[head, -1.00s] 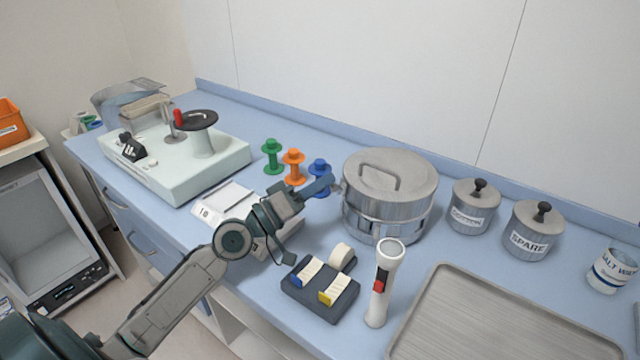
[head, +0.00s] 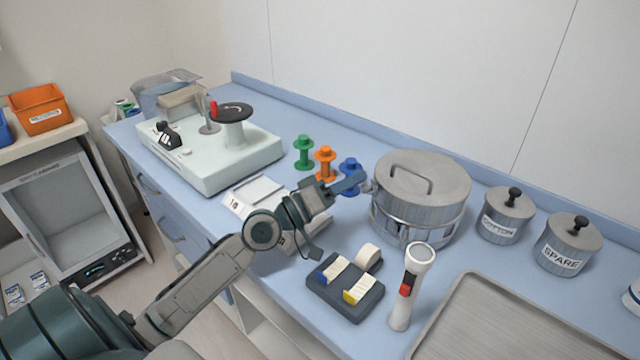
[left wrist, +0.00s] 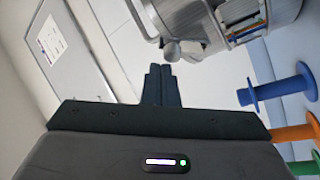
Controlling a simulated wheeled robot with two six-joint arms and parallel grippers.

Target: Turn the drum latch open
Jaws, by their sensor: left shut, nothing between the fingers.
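The steel drum (head: 421,180) with a flat lid and arched handle stands on the blue counter; it also shows at the top of the left wrist view (left wrist: 284,14). A small pale knob-like part, likely the latch (left wrist: 185,49), sticks out from its side in the left wrist view. In the head view it is tiny, at the drum's left side (head: 367,186). My left gripper (head: 358,182) is shut and empty, its tips close to this part. In the left wrist view the closed fingers (left wrist: 161,72) point just beside it; I cannot tell whether they touch.
Green (head: 303,152), orange (head: 325,163) and blue (head: 350,176) spools stand behind my gripper. A dark block with rolls (head: 345,292) and a white torch (head: 410,288) stand in front. Two lidded canisters (head: 506,215) and a tray (head: 470,300) are on the right.

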